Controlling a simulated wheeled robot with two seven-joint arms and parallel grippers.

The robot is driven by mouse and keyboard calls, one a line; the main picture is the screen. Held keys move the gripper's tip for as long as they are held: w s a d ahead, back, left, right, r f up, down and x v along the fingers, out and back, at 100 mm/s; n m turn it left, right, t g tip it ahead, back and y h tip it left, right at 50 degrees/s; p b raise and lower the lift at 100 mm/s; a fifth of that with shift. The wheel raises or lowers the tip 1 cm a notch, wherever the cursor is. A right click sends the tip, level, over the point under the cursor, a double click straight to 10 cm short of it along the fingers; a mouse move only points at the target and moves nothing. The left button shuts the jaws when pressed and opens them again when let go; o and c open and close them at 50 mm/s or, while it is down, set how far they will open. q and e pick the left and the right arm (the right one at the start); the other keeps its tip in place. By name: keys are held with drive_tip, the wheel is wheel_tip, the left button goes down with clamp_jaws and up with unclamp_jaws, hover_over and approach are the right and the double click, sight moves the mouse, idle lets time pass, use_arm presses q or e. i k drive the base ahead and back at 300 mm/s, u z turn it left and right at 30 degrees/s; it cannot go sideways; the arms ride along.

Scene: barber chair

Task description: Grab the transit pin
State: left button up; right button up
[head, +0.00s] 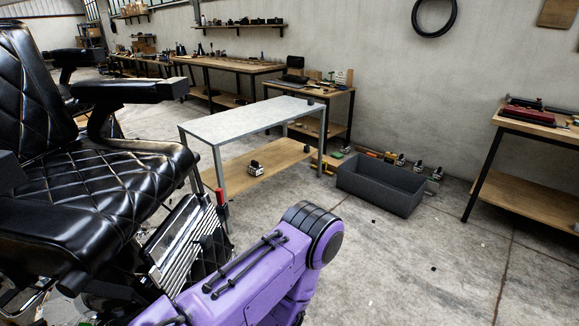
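A black quilted barber chair (105,190) fills the left side of the head view, with a ribbed metal footrest (177,240) at its front. A small upright part with a red top (220,198) shows just right of the footrest, in front of the table's near leg. It may be the transit pin, but it is too small to be sure. One of my purple arms reaches up from the bottom middle, close to the footrest, and covers part of the chair's lower front. Neither gripper can be made out.
A light-topped metal table (255,118) with a wooden lower shelf (262,168) stands behind the footrest. A dark open bin (380,186) is on the floor. A workbench (530,190) stands at the right, others along the wall. The concrete floor at right front is mostly clear.

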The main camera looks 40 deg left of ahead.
sight(220, 194)
drive_tip(key=u, duration=0.15)
drive_tip(key=i, duration=1.45)
drive_tip(key=u, duration=0.9)
drive_tip(key=i, duration=0.8)
drive_tip(key=u, duration=0.95)
